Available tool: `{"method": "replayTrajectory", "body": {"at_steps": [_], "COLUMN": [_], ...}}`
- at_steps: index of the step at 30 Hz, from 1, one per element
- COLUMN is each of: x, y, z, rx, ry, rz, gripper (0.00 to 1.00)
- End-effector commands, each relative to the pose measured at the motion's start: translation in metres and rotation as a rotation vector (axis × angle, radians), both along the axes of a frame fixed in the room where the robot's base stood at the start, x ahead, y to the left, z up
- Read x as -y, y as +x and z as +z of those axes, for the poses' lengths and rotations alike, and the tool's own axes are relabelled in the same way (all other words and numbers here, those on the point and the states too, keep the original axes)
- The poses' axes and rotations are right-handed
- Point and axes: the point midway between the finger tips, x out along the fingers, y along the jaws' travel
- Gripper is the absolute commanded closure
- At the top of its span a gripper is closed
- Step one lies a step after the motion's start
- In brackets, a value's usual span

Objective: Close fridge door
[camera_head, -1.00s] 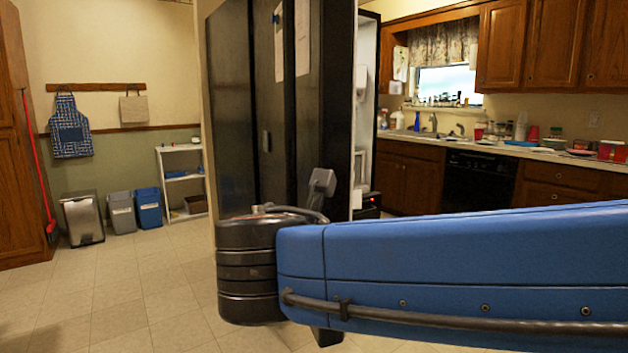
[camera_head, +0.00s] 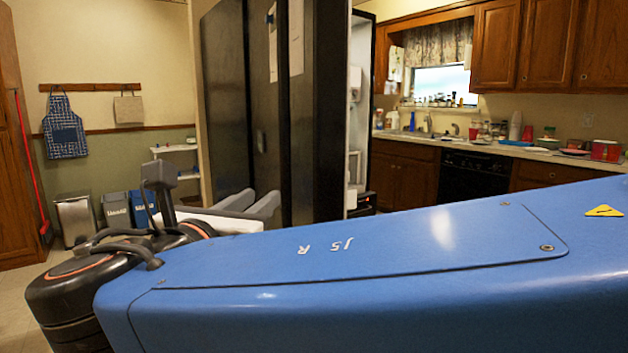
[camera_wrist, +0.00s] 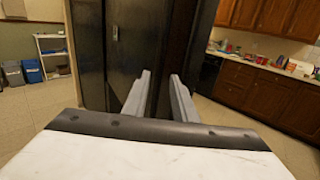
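The black fridge (camera_head: 226,105) stands in the middle of the head view, with papers on its front. A dark door (camera_head: 316,120) is swung open toward me, and a pale interior (camera_head: 358,110) shows to its right. In the wrist view the dark door (camera_wrist: 178,45) rises straight ahead of the fingers. My gripper (camera_head: 258,203) has two grey fingers pointing at the black panels. In the wrist view my gripper (camera_wrist: 160,77) shows its fingers spread apart with nothing held between them. I cannot tell whether the fingertips touch the door. The lower door is hidden behind my arm.
A counter (camera_head: 470,146) with clutter and a sink runs along the right. Bins (camera_head: 116,210) and a small white shelf (camera_head: 172,149) stand at the left. Tiled floor (camera_wrist: 38,112) is open to the left of the fridge.

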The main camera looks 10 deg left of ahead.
Motion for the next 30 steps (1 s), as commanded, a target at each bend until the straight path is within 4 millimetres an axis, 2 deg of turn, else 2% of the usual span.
{"method": "replayTrajectory", "body": {"at_steps": [1, 21, 30], "x": [0.001, 0.002, 0.001], "y": [0.009, 0.112, 0.135], "z": [0.0, 0.0, -0.001], "rx": [0.0, -0.001, -0.001], "ry": [0.0, 0.0, 0.0], "rz": [-0.004, -0.002, -0.001], "gripper": [0.75, 0.75, 0.75]}}
